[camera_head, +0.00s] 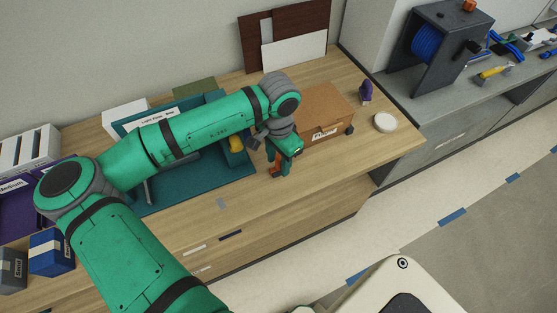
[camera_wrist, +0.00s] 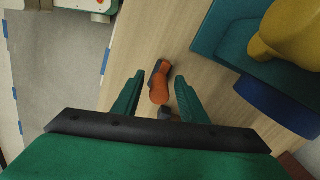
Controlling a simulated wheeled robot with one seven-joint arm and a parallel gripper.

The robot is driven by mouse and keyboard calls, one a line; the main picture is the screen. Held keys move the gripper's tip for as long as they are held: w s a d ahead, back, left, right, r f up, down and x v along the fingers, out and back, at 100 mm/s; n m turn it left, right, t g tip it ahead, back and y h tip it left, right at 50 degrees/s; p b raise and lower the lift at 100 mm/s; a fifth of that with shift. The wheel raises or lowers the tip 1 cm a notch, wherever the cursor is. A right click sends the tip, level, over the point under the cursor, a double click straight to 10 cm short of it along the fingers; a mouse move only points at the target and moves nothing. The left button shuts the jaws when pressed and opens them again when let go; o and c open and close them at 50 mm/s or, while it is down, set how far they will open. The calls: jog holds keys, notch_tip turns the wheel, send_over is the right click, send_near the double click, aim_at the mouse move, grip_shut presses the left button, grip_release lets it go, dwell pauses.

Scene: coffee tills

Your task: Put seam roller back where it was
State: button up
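An orange object with dark grey parts (camera_wrist: 159,88), which looks like the seam roller, is on the wooden counter in the wrist view. It lies between the two fingers of my gripper (camera_wrist: 158,77), with a gap visible on each side. My gripper is open. In the head view my gripper (camera_head: 284,168) points down at the counter, just right of the teal tray. The orange object (camera_head: 277,173) shows there low beside the fingers, partly hidden by them. I cannot tell how high the fingertips are above the wood.
The teal tray (camera_head: 185,196) holds a yellow item (camera_head: 236,143). A brown cardboard box (camera_head: 325,110) stands close behind the gripper. A purple item (camera_head: 366,92) and a round white disc (camera_head: 385,122) sit further right. The wood at the front right is clear.

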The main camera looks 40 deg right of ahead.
notch_tip(320, 180, up, 12)
jog(key=shift+r, duration=0.1)
dwell(0.4)
dwell(0.5)
